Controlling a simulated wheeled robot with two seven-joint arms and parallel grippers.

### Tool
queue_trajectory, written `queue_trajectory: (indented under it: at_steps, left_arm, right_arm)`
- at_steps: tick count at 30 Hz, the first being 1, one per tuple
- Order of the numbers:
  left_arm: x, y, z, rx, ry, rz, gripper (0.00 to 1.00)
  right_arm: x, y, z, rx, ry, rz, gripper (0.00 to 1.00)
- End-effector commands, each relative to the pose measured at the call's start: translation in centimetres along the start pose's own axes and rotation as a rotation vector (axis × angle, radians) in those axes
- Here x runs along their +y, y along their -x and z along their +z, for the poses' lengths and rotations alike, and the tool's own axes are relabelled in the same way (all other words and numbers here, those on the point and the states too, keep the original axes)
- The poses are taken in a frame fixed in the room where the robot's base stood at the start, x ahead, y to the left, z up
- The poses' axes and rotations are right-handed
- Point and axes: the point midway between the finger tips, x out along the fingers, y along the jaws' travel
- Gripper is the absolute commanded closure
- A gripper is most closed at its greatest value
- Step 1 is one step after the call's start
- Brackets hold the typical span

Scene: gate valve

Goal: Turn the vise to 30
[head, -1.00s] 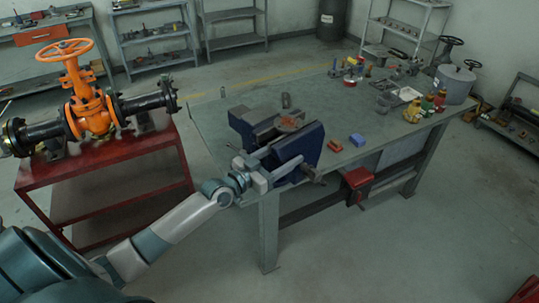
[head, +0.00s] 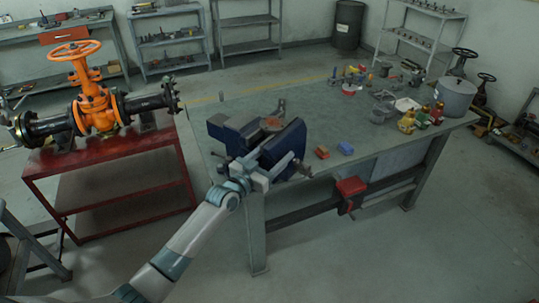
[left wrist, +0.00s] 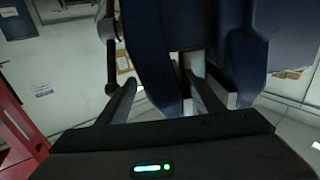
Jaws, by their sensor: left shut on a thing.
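The blue vise (head: 284,146) is mounted at the near left corner of the green workbench (head: 235,107). My left gripper (head: 262,178) is at the vise's near side, at its lower front end. In the left wrist view, the dark blue vise body (left wrist: 165,55) fills the upper middle, and the two fingers of my left gripper (left wrist: 165,95) reach up at its underside. A dark bar with a knob (left wrist: 109,50) stands close to the left fingertip. The gripper is shut on part of the vise; the exact contact is dark and partly hidden. My right gripper is not in view.
Bottles, trays and a grey pot (head: 455,88) stand at the bench's right. An orange gate valve (head: 90,100) on a red stand (head: 110,152) is at left. Floor in front is clear.

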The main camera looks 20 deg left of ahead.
Motion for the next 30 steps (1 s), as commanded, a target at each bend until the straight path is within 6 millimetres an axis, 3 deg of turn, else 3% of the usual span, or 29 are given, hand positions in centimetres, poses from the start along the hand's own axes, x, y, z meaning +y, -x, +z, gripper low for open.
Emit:
queue_trajectory:
  at_steps: [9,10,11,23,30]
  left_arm:
    - [0.0,0.0,-0.1,0.002,-0.005,0.0,0.8]
    - [0.0,0.0,-0.1,0.002,-0.005,0.0,0.35]
    - [0.0,0.0,-0.1,0.002,-0.005,0.0,0.31]
    - [0.0,0.2,0.0,0.001,-0.002,0.0,0.31]
    - [0.0,2.1,0.3,-0.001,0.0,0.001,0.31]
  right_arm:
    - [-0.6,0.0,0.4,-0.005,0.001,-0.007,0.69]
    - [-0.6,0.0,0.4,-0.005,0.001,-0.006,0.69]
    - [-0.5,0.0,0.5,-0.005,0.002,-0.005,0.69]
    - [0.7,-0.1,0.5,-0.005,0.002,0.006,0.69]
    - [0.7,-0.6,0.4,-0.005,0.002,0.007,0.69]
